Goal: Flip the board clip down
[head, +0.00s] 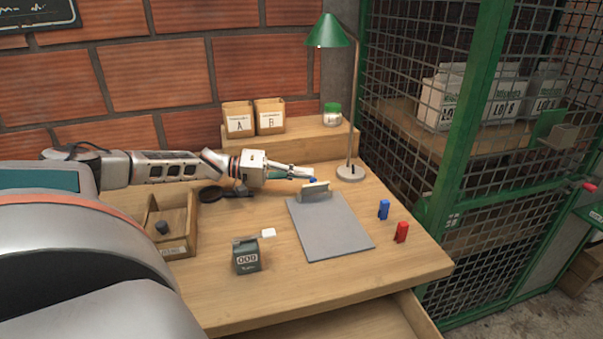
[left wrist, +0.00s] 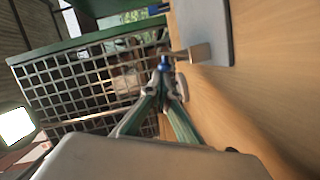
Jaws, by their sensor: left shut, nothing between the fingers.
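The grey board (head: 330,228) lies on the desk, and part of it shows in the left wrist view (left wrist: 205,20). My left gripper (head: 308,173) reaches in from the left, just behind the clip. Its fingers (left wrist: 166,82) are shut and empty, close to the clip; I cannot tell whether they touch it. A small blue object (left wrist: 165,62) shows just beyond the fingertips. My right gripper is not in view.
A green lamp (head: 350,172) stands behind the clip. A blue peg (head: 383,209) and a red peg (head: 401,232) stand right of the board. A dark number block (head: 246,256) and a wooden tray (head: 190,240) are at left. A green mesh cage (head: 465,150) borders the desk.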

